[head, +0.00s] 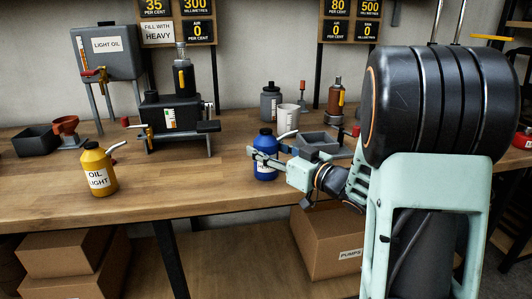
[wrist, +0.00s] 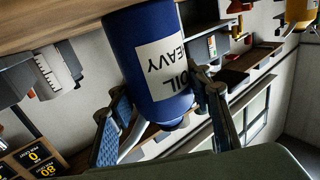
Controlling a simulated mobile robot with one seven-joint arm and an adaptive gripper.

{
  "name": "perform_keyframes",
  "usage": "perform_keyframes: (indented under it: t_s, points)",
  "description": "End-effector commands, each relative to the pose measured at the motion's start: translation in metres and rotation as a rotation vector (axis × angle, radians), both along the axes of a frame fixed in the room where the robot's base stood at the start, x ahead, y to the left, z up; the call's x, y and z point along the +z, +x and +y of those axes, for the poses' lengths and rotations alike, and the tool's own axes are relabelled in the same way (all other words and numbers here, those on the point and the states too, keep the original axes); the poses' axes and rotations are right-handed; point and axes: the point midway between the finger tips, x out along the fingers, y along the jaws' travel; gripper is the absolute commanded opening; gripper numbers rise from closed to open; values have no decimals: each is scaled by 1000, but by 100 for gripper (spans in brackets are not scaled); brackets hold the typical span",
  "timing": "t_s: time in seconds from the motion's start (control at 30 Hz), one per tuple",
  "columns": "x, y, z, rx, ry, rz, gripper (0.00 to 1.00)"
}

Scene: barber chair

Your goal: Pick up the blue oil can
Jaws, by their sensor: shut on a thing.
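The blue oil can (head: 264,174) stands upright near the front edge of the workbench in the head view, its spout pointing right. My gripper (head: 268,158) reaches it from the right, with its fingers around the upper body. In the wrist view the can (wrist: 135,28) appears upside down, with a white label reading "OIL HEAVY". My gripper (wrist: 160,90) is shut on it there, one finger on each side. The can's base is at or very near the bench top; I cannot tell whether it touches.
A yellow oil can (head: 98,170) stands to the left on the wooden workbench (head: 200,185). A grey tray (head: 316,143) sits close behind my gripper. A white cup (head: 289,119), a grey bottle (head: 270,101) and a machine (head: 172,112) stand farther back. Cardboard boxes (head: 325,245) are below.

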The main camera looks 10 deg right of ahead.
Motion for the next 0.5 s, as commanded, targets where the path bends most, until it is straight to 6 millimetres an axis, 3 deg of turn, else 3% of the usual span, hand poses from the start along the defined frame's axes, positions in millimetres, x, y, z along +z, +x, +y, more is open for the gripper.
perform_keyframes:
  t_s: [0.4,0.5]
  points:
    - [37,0,0,0,-1,-3,2]
    - [55,-13,-1,-2,0,-4,2]
